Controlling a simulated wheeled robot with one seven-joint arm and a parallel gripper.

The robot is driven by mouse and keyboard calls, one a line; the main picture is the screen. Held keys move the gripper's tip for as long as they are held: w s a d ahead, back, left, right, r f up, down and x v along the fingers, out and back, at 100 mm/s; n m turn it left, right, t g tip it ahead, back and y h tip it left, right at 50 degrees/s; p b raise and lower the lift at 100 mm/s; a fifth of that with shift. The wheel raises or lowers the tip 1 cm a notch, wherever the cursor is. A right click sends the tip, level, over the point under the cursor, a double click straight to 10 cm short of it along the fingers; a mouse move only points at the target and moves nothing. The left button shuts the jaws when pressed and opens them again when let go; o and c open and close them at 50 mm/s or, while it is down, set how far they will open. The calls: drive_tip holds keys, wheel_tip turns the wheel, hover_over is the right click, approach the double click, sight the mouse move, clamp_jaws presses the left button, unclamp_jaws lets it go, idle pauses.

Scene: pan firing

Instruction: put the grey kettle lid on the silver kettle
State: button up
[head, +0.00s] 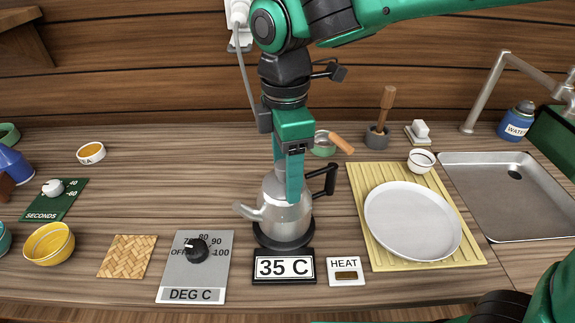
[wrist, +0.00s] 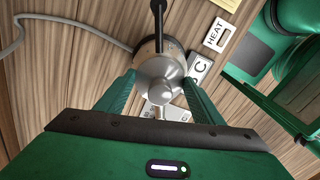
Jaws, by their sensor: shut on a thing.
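The silver kettle (head: 285,222) stands upright on a round black base in the middle of the counter, spout to the left and black handle to the right. My gripper (head: 294,198) points down at the kettle's top, its green fingers in front of the kettle in the head view. In the wrist view, my gripper (wrist: 160,80) is shut on the grey lid (wrist: 156,72), which lies between the fingertips over the kettle (wrist: 148,47). The fingers mostly hide the lid in the head view. I cannot tell whether the lid touches the kettle's rim.
A dial panel (head: 194,275) is left of the kettle, with a 35 C display (head: 284,267) and a HEAT switch (head: 346,272) in front. A slatted board (head: 375,256) with a white plate (head: 412,220) lies to the right. A grey cord (head: 246,80) hangs behind.

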drive_tip(key=shift+f, duration=0.2)
drive_tip(key=o, duration=1.1)
drive_tip(key=shift+r, duration=0.1)
wheel_tip(320, 180, up, 10)
drive_tip(key=shift+w+r, duration=0.15)
drive_tip(key=shift+r, duration=0.1)
